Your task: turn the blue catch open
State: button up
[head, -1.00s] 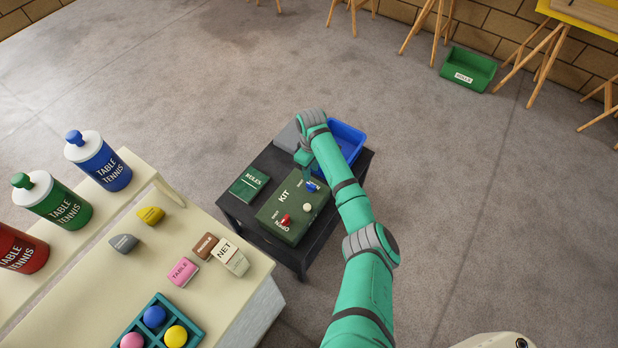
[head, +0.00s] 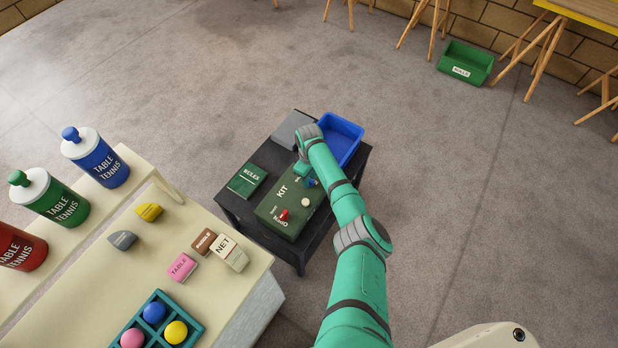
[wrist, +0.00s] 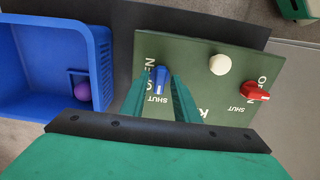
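The blue catch (wrist: 159,80) is on the green KIT box lid (wrist: 200,75). In the wrist view its handle points down toward the SHUT label, with OPEN lettered to its left. In the head view the blue catch (head: 310,183) is partly hidden by my arm. My gripper (wrist: 160,84) has its two teal fingers apart, one on each side of the blue catch. Whether they touch it, I cannot tell. In the head view my gripper (head: 303,172) is over the far part of the box.
A red catch (wrist: 257,92) and a cream knob (wrist: 220,64) are on the same lid. A blue bin (wrist: 35,70) with a purple ball (wrist: 83,90) stands beside the box. A green RULES box (head: 247,180) lies on the dark table (head: 232,208).

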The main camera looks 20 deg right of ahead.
grip_shut()
jog(key=shift+m, duration=0.3)
jog(key=m, duration=0.3)
jog(key=shift+a, duration=0.15)
jog(key=m, duration=0.4)
jog(key=shift+m, duration=0.4)
jog(key=m, duration=0.5)
jog(key=shift+m, duration=2.2)
